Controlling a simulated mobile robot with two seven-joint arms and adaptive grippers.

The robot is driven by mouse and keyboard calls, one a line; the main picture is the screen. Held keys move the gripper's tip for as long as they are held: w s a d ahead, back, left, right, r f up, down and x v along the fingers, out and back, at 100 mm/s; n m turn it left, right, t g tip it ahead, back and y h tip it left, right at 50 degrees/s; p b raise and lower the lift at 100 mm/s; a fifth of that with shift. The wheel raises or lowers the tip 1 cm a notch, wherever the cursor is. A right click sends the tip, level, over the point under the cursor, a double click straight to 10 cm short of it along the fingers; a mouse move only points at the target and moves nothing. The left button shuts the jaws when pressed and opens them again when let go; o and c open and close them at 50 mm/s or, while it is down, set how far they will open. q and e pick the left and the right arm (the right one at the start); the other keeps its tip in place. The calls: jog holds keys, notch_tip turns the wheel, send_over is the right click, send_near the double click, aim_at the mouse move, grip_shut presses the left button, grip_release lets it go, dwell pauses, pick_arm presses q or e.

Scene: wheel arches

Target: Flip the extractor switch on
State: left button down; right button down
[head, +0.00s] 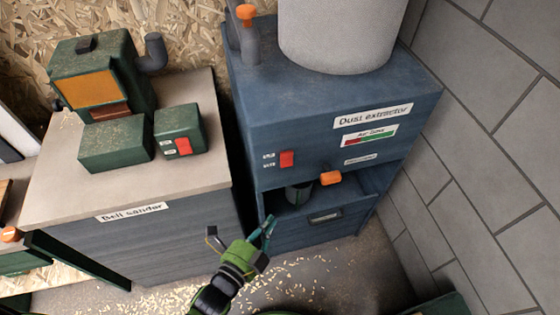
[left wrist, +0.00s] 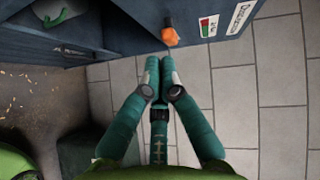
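The blue dust extractor cabinet (head: 285,110) stands right of centre in the head view. Its switch is a red rocker (head: 287,159) on the front face, with two small white labels to its left. Their text and the rocker's position are too small to tell. My left gripper (head: 265,230) is below the switch, in front of the cabinet's lower opening, apart from the switch. In the left wrist view its teal fingers (left wrist: 159,62) converge with tips together, holding nothing. The switch cannot be made out there. My right gripper is out of view.
An orange knob (head: 331,178) sticks out below the switch; it shows just beyond the fingertips in the left wrist view (left wrist: 170,37). The belt sander bench (head: 190,95), with another red switch (head: 183,146), stands left. A grey block wall (head: 480,150) is right.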

aim_at(287, 159)
pick_arm(q)
jog(key=shift+m+t+h, duration=0.4)
jog(key=shift+m, duration=0.2)
jog(key=r, duration=0.4)
jog(key=shift+w+d+r, duration=0.15)
jog(key=shift+d+r, duration=0.15)
jog(key=shift+w, duration=0.1)
jog(key=w+a+p+x, duration=0.1)
jog(key=a+p+x, duration=0.1)
jog(key=x, duration=1)
jog(key=shift+w+f+p, duration=0.25)
jog(key=shift+w+p, duration=0.2)
jog(key=shift+a, duration=0.1)
